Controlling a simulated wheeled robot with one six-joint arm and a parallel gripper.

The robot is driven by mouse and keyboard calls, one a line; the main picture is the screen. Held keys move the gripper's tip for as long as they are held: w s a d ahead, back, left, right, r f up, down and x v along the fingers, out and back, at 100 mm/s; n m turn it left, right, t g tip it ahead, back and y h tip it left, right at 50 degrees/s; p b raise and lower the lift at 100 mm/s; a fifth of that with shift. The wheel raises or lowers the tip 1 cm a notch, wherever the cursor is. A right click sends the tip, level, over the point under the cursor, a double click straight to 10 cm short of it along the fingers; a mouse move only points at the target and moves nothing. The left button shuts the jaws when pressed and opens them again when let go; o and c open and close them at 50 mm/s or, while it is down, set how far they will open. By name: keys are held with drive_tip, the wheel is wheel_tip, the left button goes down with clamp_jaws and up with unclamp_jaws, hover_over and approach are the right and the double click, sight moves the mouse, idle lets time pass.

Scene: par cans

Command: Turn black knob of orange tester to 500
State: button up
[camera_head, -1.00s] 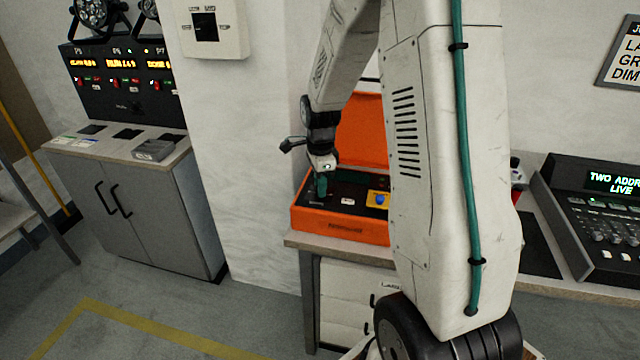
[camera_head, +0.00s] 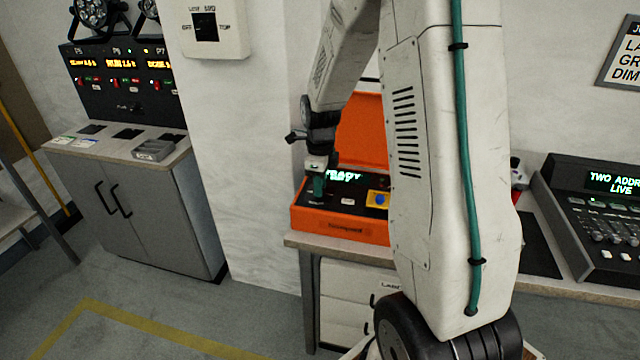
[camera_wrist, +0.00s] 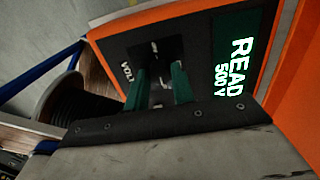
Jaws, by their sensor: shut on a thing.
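The orange tester (camera_head: 345,229) stands open on a bench, its lid (camera_head: 362,130) raised at the back. My gripper (camera_head: 317,190) points down at the left part of the panel. In the wrist view its two green fingers (camera_wrist: 161,82) are closed around the black knob (camera_wrist: 156,62).
A yellow plate with a blue button (camera_head: 380,199) and a small white switch (camera_head: 347,201) sit right of my gripper on the panel. A lighting console (camera_head: 600,220) stands further right. A grey cabinet (camera_head: 140,215) stands to the left.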

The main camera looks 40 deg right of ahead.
idle(0.3)
drive_tip(key=o, duration=1)
wheel_tip(320, 180, up, 8)
drive_tip(key=shift+f, duration=0.1)
